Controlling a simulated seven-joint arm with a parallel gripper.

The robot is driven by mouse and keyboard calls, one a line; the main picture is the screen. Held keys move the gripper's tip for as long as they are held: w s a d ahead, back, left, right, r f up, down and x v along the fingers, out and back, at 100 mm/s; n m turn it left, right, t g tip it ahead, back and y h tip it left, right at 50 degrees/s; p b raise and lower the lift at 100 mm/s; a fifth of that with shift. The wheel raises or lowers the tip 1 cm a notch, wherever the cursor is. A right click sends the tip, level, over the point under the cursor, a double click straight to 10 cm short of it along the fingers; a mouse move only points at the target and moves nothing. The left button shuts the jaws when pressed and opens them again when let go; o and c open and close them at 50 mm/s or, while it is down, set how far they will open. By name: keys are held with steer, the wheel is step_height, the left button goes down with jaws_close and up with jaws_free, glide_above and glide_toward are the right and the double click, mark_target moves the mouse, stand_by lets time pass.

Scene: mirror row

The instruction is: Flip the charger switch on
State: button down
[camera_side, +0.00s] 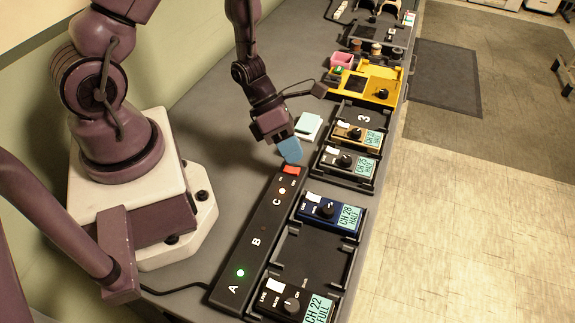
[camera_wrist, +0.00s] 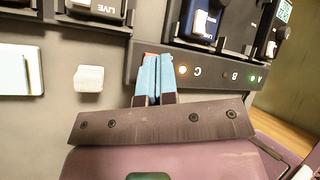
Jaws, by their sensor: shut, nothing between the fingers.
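The charger is a long black bar (camera_side: 248,240) marked A, B and C, lying along the table; it also shows in the wrist view (camera_wrist: 212,70). A red switch (camera_side: 291,170) sits at its far end, beyond C. In the wrist view only a sliver of the red switch (camera_wrist: 147,59) shows past my fingers. A green light (camera_side: 240,273) glows by A and an orange-white light (camera_side: 282,190) by C; B looks dark. My gripper (camera_side: 291,151) is shut and empty, its blue fingertips right at the switch. I cannot tell whether they touch it or which way it is tipped.
A row of black docks stands right of the bar, holding a CH 22 pack (camera_side: 293,298), a blue CH 28 pack (camera_side: 330,212) and others; one dock (camera_side: 312,258) is empty. Pale green notes (camera_side: 308,125) and a white block (camera_wrist: 89,79) lie near my gripper.

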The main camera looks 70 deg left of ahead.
steer(key=shift+w+d+r, duration=0.1)
steer(key=shift+d+r, duration=0.05)
steer(key=shift+r, duration=1)
steer(key=shift+w+d+r, duration=0.1)
steer(key=shift+r, duration=1.05)
steer(key=shift+s+d+m, duration=0.1)
steer(key=shift+s+m, duration=0.1)
steer(key=shift+m, duration=0.7)
steer(key=s+r+m+g, duration=0.2)
steer(key=m, duration=0.4)
step_height(320, 180, up, 15)
steer(key=m+y, duration=0.6)
steer(key=m, duration=1.6)
glide_above(293, 169)
steer(key=s+a, duration=0.3)
steer(key=s, duration=0.4)
step_height(293, 169, up, 8)
steer(key=s+m+t+y, duration=0.1)
steer(key=m+t, duration=0.1)
steer(key=t, duration=0.2)
steer(key=shift+s+d+f+m+t, duration=0.2)
steer(key=shift+m+t, duration=0.1)
steer(key=shift+m, duration=0.1)
